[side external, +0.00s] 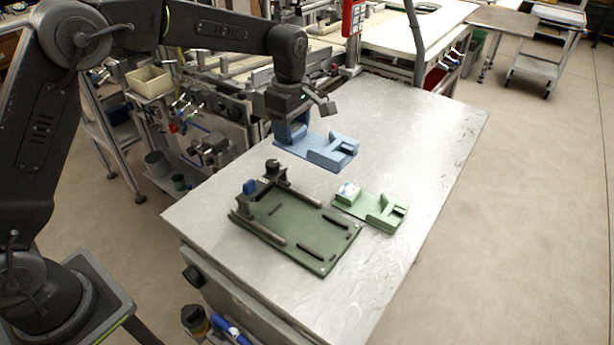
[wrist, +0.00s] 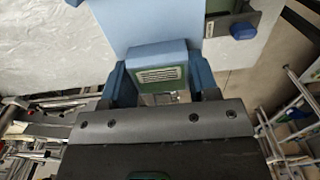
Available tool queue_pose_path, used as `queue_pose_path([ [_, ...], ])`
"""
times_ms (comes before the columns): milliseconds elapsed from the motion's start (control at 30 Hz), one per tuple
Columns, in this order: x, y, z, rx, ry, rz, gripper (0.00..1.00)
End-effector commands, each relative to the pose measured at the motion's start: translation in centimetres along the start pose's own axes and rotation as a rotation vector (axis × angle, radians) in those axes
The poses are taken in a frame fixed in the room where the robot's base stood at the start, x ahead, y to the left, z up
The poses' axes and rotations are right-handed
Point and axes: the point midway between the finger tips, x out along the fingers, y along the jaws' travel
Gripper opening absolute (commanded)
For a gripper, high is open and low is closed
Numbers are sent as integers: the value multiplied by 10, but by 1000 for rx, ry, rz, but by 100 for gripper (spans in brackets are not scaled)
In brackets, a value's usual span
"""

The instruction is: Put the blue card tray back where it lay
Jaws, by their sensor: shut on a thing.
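The blue card tray (side external: 291,149) is a light blue plate with a raised notched block at its right end, near the table's back-left edge. My gripper (side external: 291,130) points down over its left end and is shut on a raised blue block there. In the wrist view the gripper (wrist: 160,82) has a dark blue finger on each side of this block, which has a pale striped label on its face. The tray's plate (wrist: 150,25) extends beyond it. I cannot tell whether the tray touches the table or hangs just above it.
A dark green board (side external: 322,262) with rails, posts and a blue knob (side external: 250,187) lies in front of the tray. A green tray (side external: 375,212) with a pale block lies right of the board. The table (side external: 425,125) is bare to the right and back.

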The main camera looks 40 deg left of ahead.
Motion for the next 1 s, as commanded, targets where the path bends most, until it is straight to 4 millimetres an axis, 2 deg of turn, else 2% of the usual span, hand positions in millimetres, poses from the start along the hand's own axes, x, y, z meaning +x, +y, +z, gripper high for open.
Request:
queue_pose_path([
  [33,1,13,-10,-5,0,0,26],
  [200,3,45,-38,-4,0,0,26],
  [467,5,71,-69,-2,-1,0,26],
  [1000,95,70,-68,0,-1,-4,26],
])
